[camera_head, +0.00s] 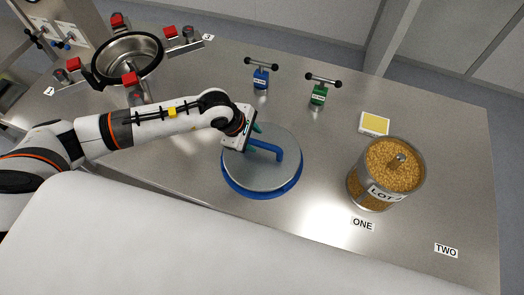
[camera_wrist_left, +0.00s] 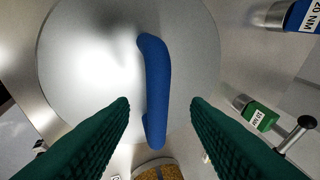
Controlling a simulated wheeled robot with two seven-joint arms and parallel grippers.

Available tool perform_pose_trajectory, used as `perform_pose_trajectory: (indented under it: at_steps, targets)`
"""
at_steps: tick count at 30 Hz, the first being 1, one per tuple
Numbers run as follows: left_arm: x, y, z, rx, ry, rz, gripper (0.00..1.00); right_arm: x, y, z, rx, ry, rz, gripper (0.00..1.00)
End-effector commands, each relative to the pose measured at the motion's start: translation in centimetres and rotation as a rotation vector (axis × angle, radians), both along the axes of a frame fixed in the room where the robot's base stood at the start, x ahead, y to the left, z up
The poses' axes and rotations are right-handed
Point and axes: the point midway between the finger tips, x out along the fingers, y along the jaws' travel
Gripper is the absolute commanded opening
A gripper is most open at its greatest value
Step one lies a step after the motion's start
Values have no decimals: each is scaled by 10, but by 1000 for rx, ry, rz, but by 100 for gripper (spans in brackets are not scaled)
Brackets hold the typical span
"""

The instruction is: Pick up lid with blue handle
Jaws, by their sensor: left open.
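A round grey metal lid (camera_head: 262,172) with a blue handle (camera_head: 268,148) lies on a blue ring-like base (camera_head: 264,194) in the middle of the table. My left gripper (camera_head: 254,130) is over the far edge of the lid, close to the handle. In the left wrist view the gripper (camera_wrist_left: 160,120) is open, its two green fingers apart, with the blue handle (camera_wrist_left: 155,85) showing between and beyond them. The lid (camera_wrist_left: 80,70) fills much of that view. I cannot tell the exact height of the fingers above the handle. My right gripper is not in view.
A clear container of golden grains (camera_head: 370,188), labelled LOT, stands right of the lid. A blue tool (camera_head: 261,78) and a green tool (camera_head: 319,94) stand behind. An open vessel (camera_head: 128,58) with red-topped clamps is at the back left. A yellow pad (camera_head: 374,124) lies right.

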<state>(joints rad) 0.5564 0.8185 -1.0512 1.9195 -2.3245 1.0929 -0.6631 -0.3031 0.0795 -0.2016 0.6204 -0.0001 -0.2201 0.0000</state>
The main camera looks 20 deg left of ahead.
Motion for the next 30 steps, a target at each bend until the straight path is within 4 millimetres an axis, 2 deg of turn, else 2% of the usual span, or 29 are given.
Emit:
perform_pose_trajectory:
  at_steps: [5,10,18,19,27,30]
  targets:
    - [3,-19,-16,-2,5,-1,43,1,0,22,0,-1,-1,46]
    - [9,-23,-36,-2,4,2,43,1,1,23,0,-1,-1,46]
    - [10,-24,-40,-1,2,0,43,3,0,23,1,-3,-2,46]
    - [10,-24,-40,-1,2,0,42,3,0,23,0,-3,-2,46]
    - [10,-24,-40,-1,3,1,0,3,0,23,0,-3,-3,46]
    - [10,-24,-39,-1,3,1,0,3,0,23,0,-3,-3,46]
